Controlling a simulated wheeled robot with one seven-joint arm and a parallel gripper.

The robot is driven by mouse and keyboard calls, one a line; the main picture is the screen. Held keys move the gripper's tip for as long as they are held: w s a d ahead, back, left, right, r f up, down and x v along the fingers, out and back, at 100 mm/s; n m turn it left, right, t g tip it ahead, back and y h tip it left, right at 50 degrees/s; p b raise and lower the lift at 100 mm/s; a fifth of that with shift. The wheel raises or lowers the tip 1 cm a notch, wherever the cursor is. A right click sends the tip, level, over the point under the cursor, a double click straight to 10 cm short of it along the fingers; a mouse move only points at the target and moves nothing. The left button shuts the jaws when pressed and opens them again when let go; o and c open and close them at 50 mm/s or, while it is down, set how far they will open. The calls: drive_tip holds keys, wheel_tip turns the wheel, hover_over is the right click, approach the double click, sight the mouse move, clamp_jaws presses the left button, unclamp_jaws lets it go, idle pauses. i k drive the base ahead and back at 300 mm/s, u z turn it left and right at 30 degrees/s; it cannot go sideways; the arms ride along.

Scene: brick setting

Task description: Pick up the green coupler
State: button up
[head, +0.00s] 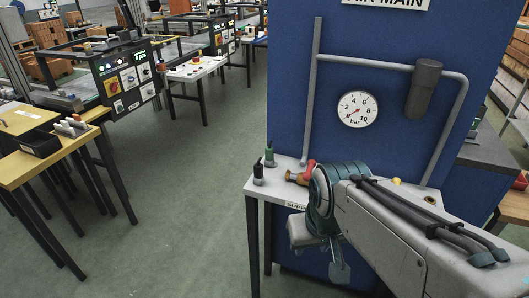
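The green coupler (270,154) stands upright on the left part of a small white-topped table (276,188), near its back edge against the blue panel. A similar black coupler (258,173) stands just in front of it and to its left. My arm reaches in from the lower right, and its teal wrist is over the front of the table, to the right of both couplers. Grey parts at the arm's end hang below the tabletop's level, in front of the table. My gripper's fingers cannot be made out clearly. Nothing of mine touches the green coupler.
A brass fitting with a red part (299,175) lies between the couplers and my wrist. Behind rises a blue panel (290,80) with a pressure gauge (357,109) and grey pipe (313,90). A yellow-topped table (60,150) stands left. The floor between is clear.

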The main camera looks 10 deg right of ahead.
sight(269, 150)
drive_tip(key=i, duration=0.5)
drive_tip(key=u, duration=1.9)
drive_tip(key=i, duration=2.05)
drive_tip(key=z, duration=3.55)
drive_tip(key=i, duration=0.5)
